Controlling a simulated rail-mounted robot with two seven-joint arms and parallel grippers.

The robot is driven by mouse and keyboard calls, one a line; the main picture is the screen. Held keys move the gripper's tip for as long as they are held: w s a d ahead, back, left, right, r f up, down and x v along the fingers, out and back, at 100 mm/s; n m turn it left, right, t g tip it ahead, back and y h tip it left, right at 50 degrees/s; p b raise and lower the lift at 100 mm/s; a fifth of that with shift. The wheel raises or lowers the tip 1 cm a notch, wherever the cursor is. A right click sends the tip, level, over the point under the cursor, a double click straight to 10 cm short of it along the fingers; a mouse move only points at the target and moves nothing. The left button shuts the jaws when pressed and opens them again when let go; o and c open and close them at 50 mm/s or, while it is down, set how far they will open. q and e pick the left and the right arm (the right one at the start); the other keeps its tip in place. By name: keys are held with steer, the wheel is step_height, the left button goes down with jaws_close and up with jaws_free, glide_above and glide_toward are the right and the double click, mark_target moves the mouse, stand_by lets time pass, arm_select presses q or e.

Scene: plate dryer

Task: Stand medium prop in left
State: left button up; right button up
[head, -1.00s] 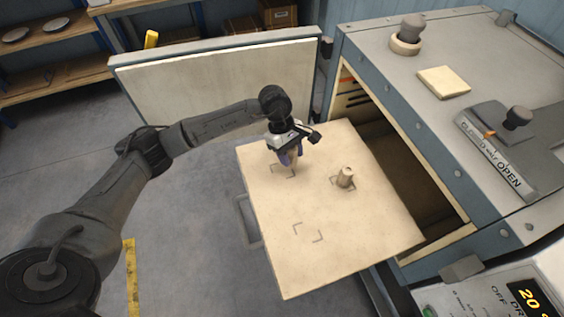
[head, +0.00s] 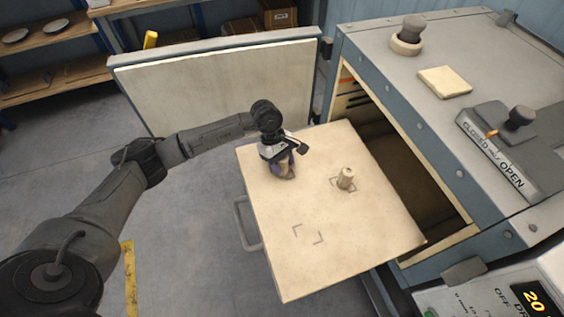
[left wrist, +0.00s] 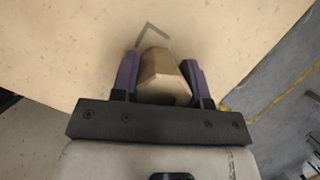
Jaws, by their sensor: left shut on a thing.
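My left gripper (head: 281,167) is over the back left part of the pulled-out board (head: 360,235). Its purple fingers are shut on a tan, faceted prop (left wrist: 162,72), which also shows low between the fingers in the head view (head: 290,171). The prop is at or just above the board; I cannot tell whether it touches. A dark corner mark (left wrist: 150,34) shows just beyond the prop in the left wrist view. Another short tan prop (head: 346,178) stands upright in a marked outline to the right. A third outline (head: 308,233) at the front is empty. My right gripper is out of view.
The dryer cabinet (head: 430,160) stands open on the right, its door (head: 220,85) swung out behind the board. A ringed knob (head: 408,38), a pale block (head: 443,82) and a CLOSED/OPEN lever (head: 517,118) are on top. The front of the board is clear.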

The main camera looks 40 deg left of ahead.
arm_select(q)
steer(key=o, duration=0.5)
steer(key=shift+f, duration=0.15)
steer(key=o, duration=0.5)
steer(key=shift+r, duration=0.35)
steer(key=shift+p+v, duration=0.6)
steer(key=shift+v, duration=5.3)
